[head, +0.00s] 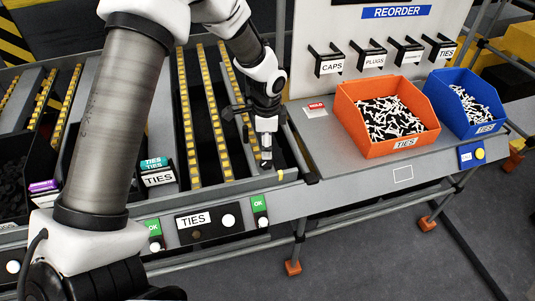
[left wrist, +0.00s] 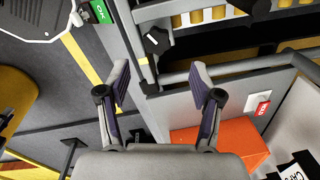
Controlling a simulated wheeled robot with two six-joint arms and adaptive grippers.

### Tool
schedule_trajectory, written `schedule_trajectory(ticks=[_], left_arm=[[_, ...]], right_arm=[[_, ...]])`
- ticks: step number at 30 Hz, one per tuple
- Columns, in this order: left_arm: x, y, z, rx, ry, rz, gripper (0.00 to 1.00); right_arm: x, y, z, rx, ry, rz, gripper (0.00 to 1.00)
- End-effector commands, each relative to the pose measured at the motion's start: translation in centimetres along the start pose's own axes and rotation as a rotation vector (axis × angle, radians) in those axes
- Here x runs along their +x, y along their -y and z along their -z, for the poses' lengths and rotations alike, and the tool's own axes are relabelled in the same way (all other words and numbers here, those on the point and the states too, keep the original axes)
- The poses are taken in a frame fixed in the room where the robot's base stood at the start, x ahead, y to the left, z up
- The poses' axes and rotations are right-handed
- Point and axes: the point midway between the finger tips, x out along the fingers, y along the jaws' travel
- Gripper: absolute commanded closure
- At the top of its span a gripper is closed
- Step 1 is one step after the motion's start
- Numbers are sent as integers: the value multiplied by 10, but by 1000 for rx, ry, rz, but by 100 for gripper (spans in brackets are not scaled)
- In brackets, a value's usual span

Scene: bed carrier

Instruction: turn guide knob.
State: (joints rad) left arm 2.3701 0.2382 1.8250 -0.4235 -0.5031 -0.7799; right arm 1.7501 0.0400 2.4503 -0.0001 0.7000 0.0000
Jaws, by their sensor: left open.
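In the left wrist view a dark knob (left wrist: 156,40) with a pale mark on it sits on the grey frame, by the end of a roller lane. My left gripper (left wrist: 163,82) is open and empty. The knob lies beyond its fingertips, roughly between them and nearer the left finger in the picture; they look apart from it. In the head view my left gripper (head: 266,150) points down over the front right end of the lanes. I cannot clearly make out the knob there. My right gripper is not in view.
An orange bin (head: 358,113) and a blue bin (head: 435,93) of ties stand on the grey shelf at right, under the reorder board (head: 390,45). Black hooks with cards stick out from the board. Green OK tags (head: 259,203) line the front rail.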

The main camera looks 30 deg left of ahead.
Motion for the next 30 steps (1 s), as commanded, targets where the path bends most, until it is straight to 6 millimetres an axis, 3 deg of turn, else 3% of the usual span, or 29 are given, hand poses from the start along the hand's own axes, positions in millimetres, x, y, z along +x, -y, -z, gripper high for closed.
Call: schedule_trajectory(ticks=[9,13,19,20,24,25,30], left_arm=[[58,-2,0,-3,2,-5,35],[70,-2,0,-3,0,-4,35],[71,-2,0,-4,-1,-3,35],[71,-2,0,-4,-1,-3,38],[71,-3,0,-4,0,-4,88],[71,-3,0,-4,0,-4,95],[71,-3,0,-5,0,-5,95]], right_arm=[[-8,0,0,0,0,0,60],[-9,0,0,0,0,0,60],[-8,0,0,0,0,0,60],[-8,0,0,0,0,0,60],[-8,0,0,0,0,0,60],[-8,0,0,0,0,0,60],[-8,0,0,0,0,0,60]])
